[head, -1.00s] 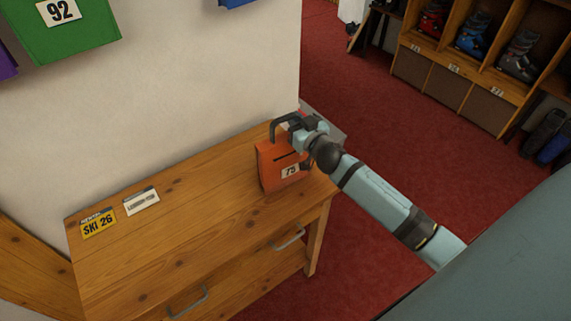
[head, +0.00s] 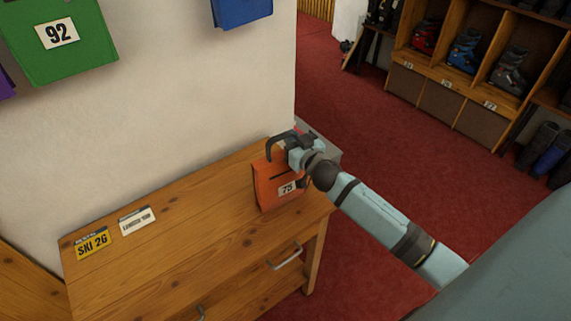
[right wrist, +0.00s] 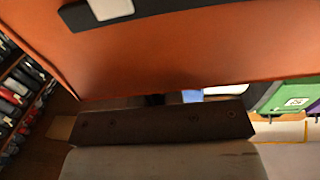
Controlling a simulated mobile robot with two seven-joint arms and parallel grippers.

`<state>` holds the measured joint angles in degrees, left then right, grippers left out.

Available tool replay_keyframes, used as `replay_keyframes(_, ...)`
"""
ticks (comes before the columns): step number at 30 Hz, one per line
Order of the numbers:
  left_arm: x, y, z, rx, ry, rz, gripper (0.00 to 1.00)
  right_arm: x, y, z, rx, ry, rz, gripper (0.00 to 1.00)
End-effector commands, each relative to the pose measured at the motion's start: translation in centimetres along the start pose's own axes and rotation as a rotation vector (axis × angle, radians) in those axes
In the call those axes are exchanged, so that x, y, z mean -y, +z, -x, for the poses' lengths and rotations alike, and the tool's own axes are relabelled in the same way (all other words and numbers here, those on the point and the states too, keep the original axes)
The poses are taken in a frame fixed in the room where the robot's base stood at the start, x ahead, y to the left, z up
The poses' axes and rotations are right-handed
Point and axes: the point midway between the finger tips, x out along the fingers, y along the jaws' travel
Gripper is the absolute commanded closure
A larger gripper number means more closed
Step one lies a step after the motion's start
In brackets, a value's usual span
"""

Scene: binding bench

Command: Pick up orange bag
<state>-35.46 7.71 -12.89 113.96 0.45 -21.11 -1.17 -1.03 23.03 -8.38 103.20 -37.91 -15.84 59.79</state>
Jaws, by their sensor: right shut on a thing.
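The orange bag (head: 277,192) is upright at the right end of the wooden bench, with a label reading 75 on its front. My right gripper (head: 278,152) is at the bag's top and is shut on it. In the right wrist view the orange bag (right wrist: 180,55) fills the upper part, close to the camera. I cannot tell whether the bag's bottom touches the bench top. My left gripper is not in view.
The wooden bench (head: 190,245) has drawers with metal handles. A yellow SKI 26 tag (head: 92,243) and a white tag (head: 137,220) lie at its left. A green bag (head: 62,45) and a blue bag (head: 242,10) hang on the wall. Boot cubbies (head: 455,85) stand beyond red carpet.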

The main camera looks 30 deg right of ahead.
Motion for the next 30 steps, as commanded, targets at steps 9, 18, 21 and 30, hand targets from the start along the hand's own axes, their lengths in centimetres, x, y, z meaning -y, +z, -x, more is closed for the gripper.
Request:
replay_keyframes(9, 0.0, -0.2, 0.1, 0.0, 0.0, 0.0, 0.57, -0.1, -2.4, -0.1, -0.006, 0.0, 0.001, 1.0)
replay_keyframes(18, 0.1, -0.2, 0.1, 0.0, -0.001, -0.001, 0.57, 0.0, -9.7, 0.0, -0.009, -0.002, 0.003, 1.0)
replay_keyframes(21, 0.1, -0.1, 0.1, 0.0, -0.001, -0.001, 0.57, 0.0, -12.5, 0.0, -0.008, -0.002, 0.002, 1.0)
replay_keyframes(30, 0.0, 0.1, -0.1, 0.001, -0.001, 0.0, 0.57, 0.0, -18.5, 0.0, -0.006, -0.001, 0.0, 1.0)
